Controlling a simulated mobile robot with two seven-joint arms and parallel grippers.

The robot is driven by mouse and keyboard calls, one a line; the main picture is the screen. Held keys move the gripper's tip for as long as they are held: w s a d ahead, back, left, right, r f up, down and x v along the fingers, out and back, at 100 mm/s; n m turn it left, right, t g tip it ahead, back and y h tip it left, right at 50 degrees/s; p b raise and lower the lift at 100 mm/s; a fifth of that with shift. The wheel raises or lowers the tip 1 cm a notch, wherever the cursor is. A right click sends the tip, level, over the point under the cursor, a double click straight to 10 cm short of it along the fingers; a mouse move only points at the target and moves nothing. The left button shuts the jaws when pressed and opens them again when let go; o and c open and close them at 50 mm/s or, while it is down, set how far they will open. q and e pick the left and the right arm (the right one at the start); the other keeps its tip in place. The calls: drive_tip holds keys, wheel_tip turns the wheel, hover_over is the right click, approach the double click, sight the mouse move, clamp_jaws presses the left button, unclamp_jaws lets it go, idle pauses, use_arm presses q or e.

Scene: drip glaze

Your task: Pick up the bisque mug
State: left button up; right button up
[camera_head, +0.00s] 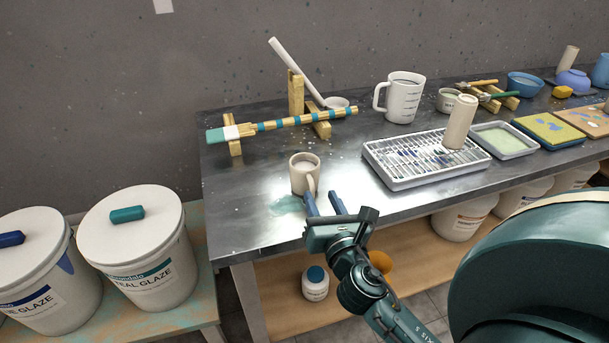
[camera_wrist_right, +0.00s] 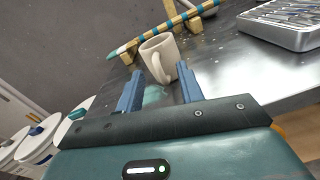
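The bisque mug (camera_head: 304,172) is cream coloured and stands upright near the front left of the metal table. Its handle faces my right gripper (camera_head: 325,205), which reaches in from the front right. In the right wrist view the mug (camera_wrist_right: 158,50) stands just beyond my right gripper (camera_wrist_right: 158,88). The two blue fingers are spread apart with nothing between them, and the handle lies ahead of the gap. My left gripper is not in either view.
A striped stick (camera_head: 290,121) rests on wooden supports behind the mug. A wire-rack tray (camera_head: 400,181) with a cream cylinder (camera_head: 459,122) stands to the right, and a measuring jug (camera_head: 402,98) behind. Glaze buckets (camera_head: 137,245) stand at the left. The table's front edge is close to the mug.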

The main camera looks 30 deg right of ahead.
sight(314, 188)
drive_tip(key=x, duration=0.6)
drive_tip(key=shift+a+f, duration=0.2)
drive_tip(key=shift+a, duration=0.05)
drive_tip(key=shift+c, duration=0.6)
clamp_jaws()
